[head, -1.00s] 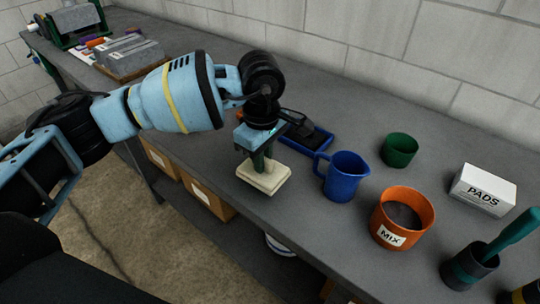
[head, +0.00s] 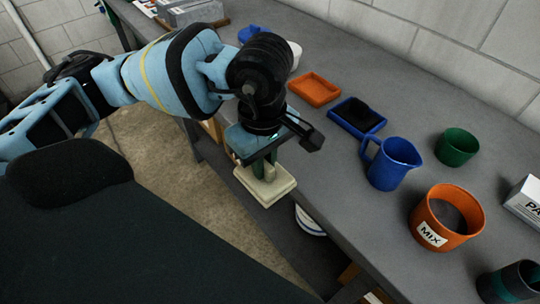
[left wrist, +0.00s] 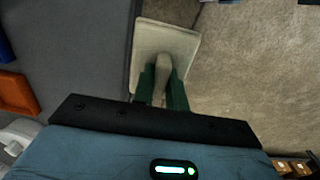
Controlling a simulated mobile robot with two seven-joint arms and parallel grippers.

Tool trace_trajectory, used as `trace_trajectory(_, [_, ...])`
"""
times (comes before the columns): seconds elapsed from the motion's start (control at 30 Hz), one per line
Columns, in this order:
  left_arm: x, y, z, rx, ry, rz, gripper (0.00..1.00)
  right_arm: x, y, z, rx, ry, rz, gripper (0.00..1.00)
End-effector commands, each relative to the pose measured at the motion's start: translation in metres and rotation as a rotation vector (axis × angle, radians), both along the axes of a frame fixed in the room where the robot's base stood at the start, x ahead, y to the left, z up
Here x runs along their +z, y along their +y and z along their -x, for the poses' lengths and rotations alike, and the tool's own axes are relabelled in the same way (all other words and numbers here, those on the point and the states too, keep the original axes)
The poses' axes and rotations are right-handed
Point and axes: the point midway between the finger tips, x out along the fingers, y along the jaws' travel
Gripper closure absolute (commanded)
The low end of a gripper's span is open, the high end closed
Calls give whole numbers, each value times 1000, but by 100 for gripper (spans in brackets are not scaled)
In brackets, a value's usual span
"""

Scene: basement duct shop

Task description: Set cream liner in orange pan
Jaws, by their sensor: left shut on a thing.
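My left gripper (head: 263,172) is shut on the cream liner (head: 266,190), a flat pale slab with a raised stem. In the left wrist view the green fingers (left wrist: 163,90) close on the stem, and the liner (left wrist: 165,40) hangs mostly over the floor beside the table's front edge. The orange pan (head: 314,89) is a shallow empty tray on the table, behind and to the right of the gripper in the head view. A corner of the orange pan (left wrist: 16,93) shows at the left of the wrist view. My right gripper is not in view.
A blue tray (head: 343,123) holding a black item is beside the orange pan. A blue jug (head: 392,165), green cup (head: 457,147), orange MIX tub (head: 430,228) and white box (head: 527,201) stand farther right. A white item (head: 295,55) is behind the orange pan.

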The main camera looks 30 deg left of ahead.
Motion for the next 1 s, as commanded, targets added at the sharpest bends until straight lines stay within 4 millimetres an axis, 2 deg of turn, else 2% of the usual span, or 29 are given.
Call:
trace_trajectory(0.13, [-2, 1, 0, -36, 0, 0, 100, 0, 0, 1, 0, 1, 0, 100])
trace_trajectory(0.27, [-7, 3, 1, -168, 1, 0, 100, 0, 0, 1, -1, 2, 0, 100])
trace_trajectory(0.7, [-38, 14, 9, -922, 1, 1, 100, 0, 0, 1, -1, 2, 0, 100])
trace_trajectory(0.83, [-44, 16, 11, -1087, 1, 1, 100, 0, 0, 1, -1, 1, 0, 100])
trace_trajectory(1.0, [-49, 18, 13, -1213, 0, 0, 100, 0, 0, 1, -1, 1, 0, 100])
